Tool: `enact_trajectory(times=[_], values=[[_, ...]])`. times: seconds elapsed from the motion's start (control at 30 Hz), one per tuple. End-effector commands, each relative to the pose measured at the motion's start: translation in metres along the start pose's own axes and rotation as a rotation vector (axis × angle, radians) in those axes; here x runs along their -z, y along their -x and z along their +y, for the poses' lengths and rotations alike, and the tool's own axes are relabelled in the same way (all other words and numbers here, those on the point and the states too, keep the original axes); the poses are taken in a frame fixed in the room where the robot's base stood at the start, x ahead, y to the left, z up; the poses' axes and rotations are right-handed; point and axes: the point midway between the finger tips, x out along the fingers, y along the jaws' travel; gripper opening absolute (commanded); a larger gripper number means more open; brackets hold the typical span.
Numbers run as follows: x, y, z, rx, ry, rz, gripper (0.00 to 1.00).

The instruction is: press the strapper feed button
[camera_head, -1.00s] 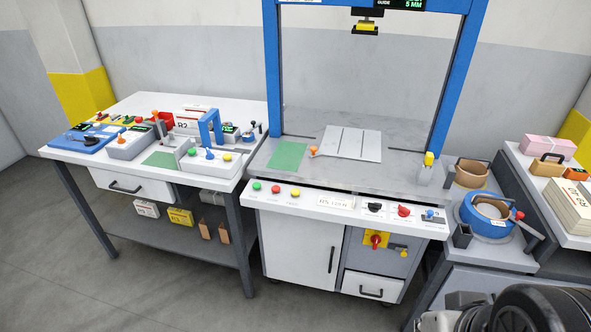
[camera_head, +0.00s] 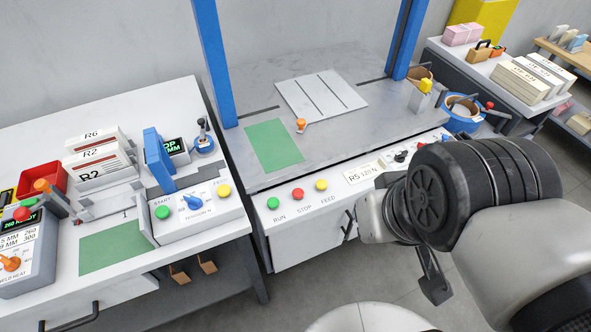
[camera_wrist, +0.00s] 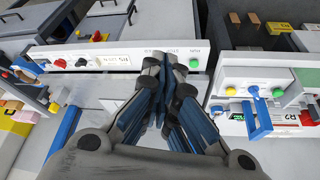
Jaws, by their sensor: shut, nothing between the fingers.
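The strapper's front panel (camera_head: 352,175) carries a yellow FEED button (camera_head: 321,185), right of a red STOP button (camera_head: 298,194) and a green RUN button (camera_head: 272,203). In the wrist view, my gripper (camera_wrist: 170,68) is shut and empty, its fingertips together in front of the panel (camera_wrist: 125,57). The green RUN button (camera_wrist: 194,64) shows just right of the fingertips there. The FEED and STOP buttons are hidden behind the fingers in that view. In the head view my arm reaches in from the right, and the fingertips cannot be clearly made out.
The left table has a similar control box (camera_head: 190,212) with a green START button and another yellow button (camera_head: 223,191). The strapper's blue arch (camera_head: 213,62) rises behind the panel. An orange knob (camera_head: 300,124) stands on its top. Rotary knobs (camera_head: 401,156) sit right of the FEED button.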

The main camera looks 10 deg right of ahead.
Motion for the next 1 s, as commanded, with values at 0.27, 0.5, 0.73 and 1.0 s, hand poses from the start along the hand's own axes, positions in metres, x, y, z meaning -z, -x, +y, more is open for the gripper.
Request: enact_trajectory(times=[0.27, 0.5, 0.73, 1.0], values=[[0.000, 0.000, 0.000, 0.000, 0.001, 0.000, 0.00], [0.009, -0.001, 0.004, -0.013, -0.012, 0.004, 0.00], [0.087, -0.025, 0.034, -0.099, -0.098, 0.068, 0.00], [0.184, -0.097, 0.061, -0.092, -0.186, 0.195, 0.00]])
